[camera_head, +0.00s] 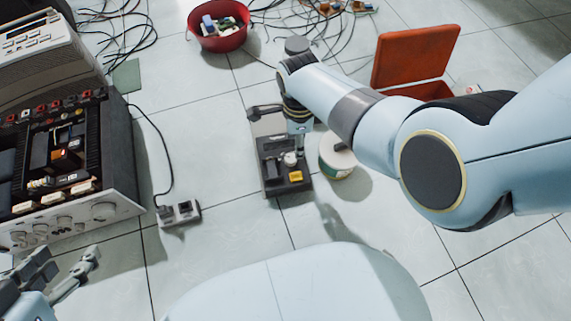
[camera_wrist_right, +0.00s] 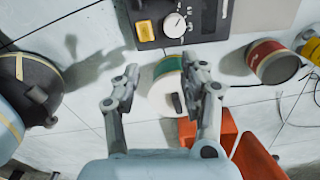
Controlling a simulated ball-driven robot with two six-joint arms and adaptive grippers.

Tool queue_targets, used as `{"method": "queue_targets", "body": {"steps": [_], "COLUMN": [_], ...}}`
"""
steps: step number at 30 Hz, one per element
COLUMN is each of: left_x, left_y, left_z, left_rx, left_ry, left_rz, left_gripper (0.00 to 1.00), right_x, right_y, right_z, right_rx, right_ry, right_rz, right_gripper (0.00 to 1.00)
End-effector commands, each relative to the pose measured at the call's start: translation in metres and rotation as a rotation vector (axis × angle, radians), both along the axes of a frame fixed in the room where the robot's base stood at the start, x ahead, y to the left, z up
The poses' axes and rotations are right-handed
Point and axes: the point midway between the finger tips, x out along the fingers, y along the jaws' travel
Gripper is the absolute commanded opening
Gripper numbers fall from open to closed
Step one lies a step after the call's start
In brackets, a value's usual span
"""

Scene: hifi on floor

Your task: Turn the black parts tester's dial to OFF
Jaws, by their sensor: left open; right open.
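The black parts tester (camera_head: 272,182) lies on the tiled floor in the middle of the head view. It has a pale round dial (camera_head: 290,158) and a yellow button (camera_head: 295,176). In the right wrist view the tester (camera_wrist_right: 155,9) is at the top edge, with its white dial (camera_wrist_right: 175,25) showing. The dial's setting is too small to read. My right gripper (camera_wrist_right: 167,84) is open and empty, its fingertips short of the dial; my arm partly covers the tester in the head view. My left gripper (camera_head: 68,272) is open and empty at the lower left, far from the tester.
A white and green roll (camera_head: 337,160) stands right beside the tester and shows between my right fingers. An open orange box (camera_head: 416,55), a red bowl (camera_head: 219,38) and cables lie behind. An opened hi-fi unit (camera_head: 118,150) and a socket block (camera_head: 179,214) are left. Floor in front is clear.

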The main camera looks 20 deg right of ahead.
Motion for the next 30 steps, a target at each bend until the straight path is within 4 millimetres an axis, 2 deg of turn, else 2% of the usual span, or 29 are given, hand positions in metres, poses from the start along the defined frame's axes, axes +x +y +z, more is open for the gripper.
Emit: {"method": "queue_targets", "body": {"steps": [1,7,11,19,21,30], "left_x": [-0.003,-0.004,-0.006,-0.018,0.000,0.046], "left_y": [0.000,0.000,0.000,-0.003,-0.005,-0.013], "left_z": [-0.012,-0.023,-0.027,-0.040,-0.025,0.034], "left_rx": [0.000,0.000,-0.001,-0.006,-0.007,-0.011], "left_ry": [0.012,0.014,-0.019,-0.183,-0.276,-0.625], "left_rz": [0.000,-0.001,-0.003,-0.017,-0.026,-0.064], "left_gripper": [0.52,0.52,0.52,0.52,0.52,0.52], "right_x": [0.006,0.023,0.024,0.022,0.022,0.023], "right_y": [0.003,0.007,0.007,0.007,0.007,0.007], "right_z": [-0.009,-0.011,-0.015,-0.041,-0.046,-0.068], "right_rx": [0.004,0.011,0.012,0.012,0.012,0.012], "right_ry": [-0.004,-0.025,-0.027,-0.022,-0.023,-0.025], "right_rz": [0.001,0.003,0.003,0.003,0.003,0.003], "right_gripper": [0.44,0.44,0.44,0.44,0.44,0.44]}}
